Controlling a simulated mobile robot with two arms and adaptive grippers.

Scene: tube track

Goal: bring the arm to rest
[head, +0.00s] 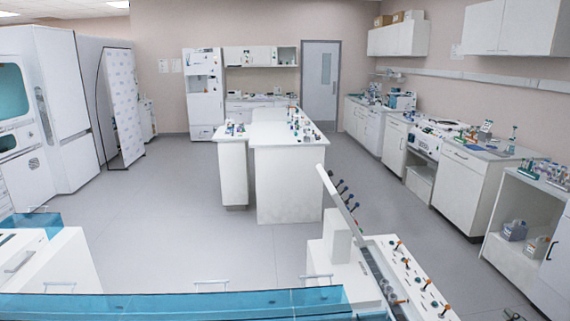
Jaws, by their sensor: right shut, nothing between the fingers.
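Only a small dark piece of my right gripper (513,315) shows, at the bottom edge on the right of the head view. It is shut and holds nothing. It is low, in front of the right-hand bench, and apart from the tube track (376,272). Most of my right arm is out of the picture. My left gripper is not in view.
The white tube track unit with several orange- and dark-capped pieces stands at the bottom centre right. A blue-tinted clear guard (180,306) runs along the bottom. A white island bench (288,185) stands mid-room. Grey floor (190,230) is clear on the left.

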